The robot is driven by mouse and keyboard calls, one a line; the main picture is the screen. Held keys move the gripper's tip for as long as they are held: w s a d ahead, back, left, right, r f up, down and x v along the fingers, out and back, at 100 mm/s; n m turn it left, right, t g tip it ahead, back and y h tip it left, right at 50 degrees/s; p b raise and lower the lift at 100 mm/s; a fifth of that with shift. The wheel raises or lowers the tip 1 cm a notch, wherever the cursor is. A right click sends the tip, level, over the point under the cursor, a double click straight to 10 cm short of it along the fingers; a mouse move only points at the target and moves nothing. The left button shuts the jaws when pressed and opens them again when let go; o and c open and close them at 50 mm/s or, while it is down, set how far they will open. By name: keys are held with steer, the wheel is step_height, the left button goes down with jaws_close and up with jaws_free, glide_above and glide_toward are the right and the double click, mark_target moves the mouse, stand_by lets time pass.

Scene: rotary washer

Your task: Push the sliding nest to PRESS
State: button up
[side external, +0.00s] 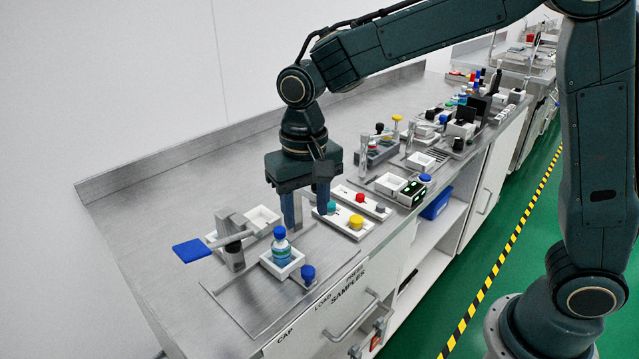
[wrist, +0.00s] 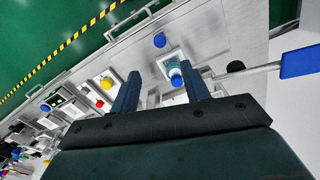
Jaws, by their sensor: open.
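The sliding nest (side external: 291,272) is a small white tray holding an upright blue-capped bottle (side external: 281,250). A blue knob (side external: 308,273) stands at its front side. The nest sits nearest the LOAD label, with CAP to the left and PRESS to the right on the bench edge. My gripper (side external: 305,215) is open and empty, pointing down behind and right of the nest, apart from it. In the wrist view the nest (wrist: 165,65), the bottle (wrist: 175,77) and the knob (wrist: 159,40) show beyond my open fingers (wrist: 162,72).
A lever with a blue handle (side external: 193,250) is on a post left of the nest. An empty white tray (side external: 262,218) sits behind it. A white button panel (side external: 345,222) with teal and yellow buttons is close right of my gripper. More equipment lines the bench farther right.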

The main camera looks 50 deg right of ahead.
mark_target(308, 270)
steer(key=shift+f, duration=0.15)
step_height(308, 270, down, 13)
steer(key=shift+f, duration=0.2)
stand_by(0.6)
jaws_close()
